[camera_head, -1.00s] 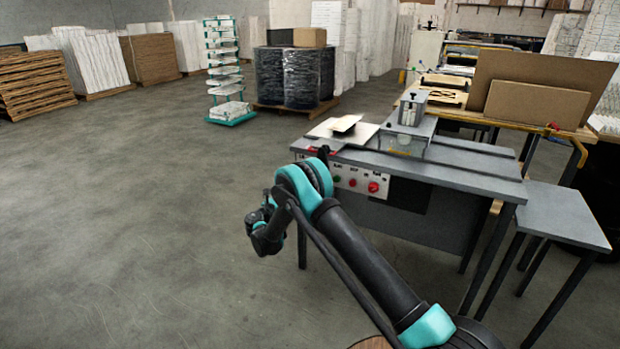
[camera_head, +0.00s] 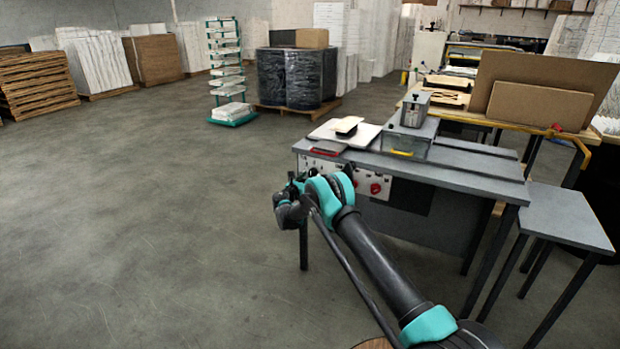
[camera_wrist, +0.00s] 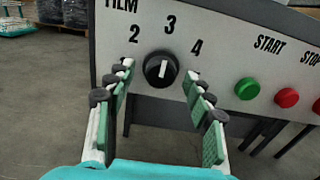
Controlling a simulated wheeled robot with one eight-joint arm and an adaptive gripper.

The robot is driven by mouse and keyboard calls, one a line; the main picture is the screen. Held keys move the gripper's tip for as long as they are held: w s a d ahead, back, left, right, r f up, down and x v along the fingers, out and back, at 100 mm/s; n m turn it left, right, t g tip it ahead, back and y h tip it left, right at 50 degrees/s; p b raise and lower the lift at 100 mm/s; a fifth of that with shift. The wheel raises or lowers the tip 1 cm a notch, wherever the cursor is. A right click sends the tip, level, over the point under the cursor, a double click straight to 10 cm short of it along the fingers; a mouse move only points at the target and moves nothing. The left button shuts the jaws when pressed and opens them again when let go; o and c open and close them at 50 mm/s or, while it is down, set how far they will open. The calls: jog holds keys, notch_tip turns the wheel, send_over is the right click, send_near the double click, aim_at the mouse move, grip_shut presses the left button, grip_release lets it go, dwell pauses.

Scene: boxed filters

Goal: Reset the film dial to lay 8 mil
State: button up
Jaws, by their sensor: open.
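The film dial (camera_wrist: 160,68) is a round black knob with a white pointer mark, on the pale control panel (camera_wrist: 227,45). The word FILM and the numbers 2, 3 and 4 are printed around it; no 8 shows. The white mark stands nearly upright, roughly toward the 3. My gripper (camera_wrist: 159,88) is open and empty, its green-padded fingers to the left and right of the dial in the picture. Whether they reach the knob's depth I cannot tell. In the head view my gripper (camera_head: 290,190) is at the panel's left end, and my arm hides the dial there.
A green START button (camera_wrist: 247,88) and a red stop button (camera_wrist: 287,97) sit right of the dial. The panel is on the front of a grey machine table (camera_head: 450,175). A smaller grey side table (camera_head: 560,220) stands at right.

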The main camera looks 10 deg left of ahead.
jog(key=shift+w+d, duration=0.15)
jog(key=shift+w, duration=0.25)
jog(key=shift+c, duration=0.3)
jog(key=c, duration=1.1)
